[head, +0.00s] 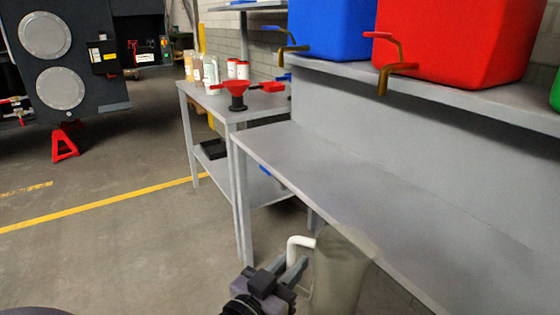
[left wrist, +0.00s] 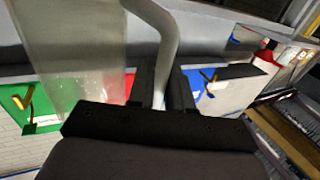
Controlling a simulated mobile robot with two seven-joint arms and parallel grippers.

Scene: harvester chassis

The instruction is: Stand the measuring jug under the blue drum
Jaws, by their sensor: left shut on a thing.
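The measuring jug (head: 342,272) is a tall, translucent grey-green vessel with a white handle, at the bottom middle of the head view. My left gripper (head: 292,270) is shut on the jug's handle, in front of the bench's near edge. In the left wrist view, the jug (left wrist: 75,55) is at upper left and its handle runs between the fingers (left wrist: 160,85). The blue drum (head: 328,32) stands on the upper shelf with a brass tap (head: 290,46) at its front. It shows partly behind the fingers in the left wrist view (left wrist: 207,90). My right gripper is out of view.
The grey bench top (head: 330,175) under the shelf (head: 430,83) is clear. A red drum (head: 455,40) with a tap stands right of the blue one; a green drum (head: 555,92) is at the edge. A side table (head: 215,98) holds bottles and a red-handled tool (head: 238,92).

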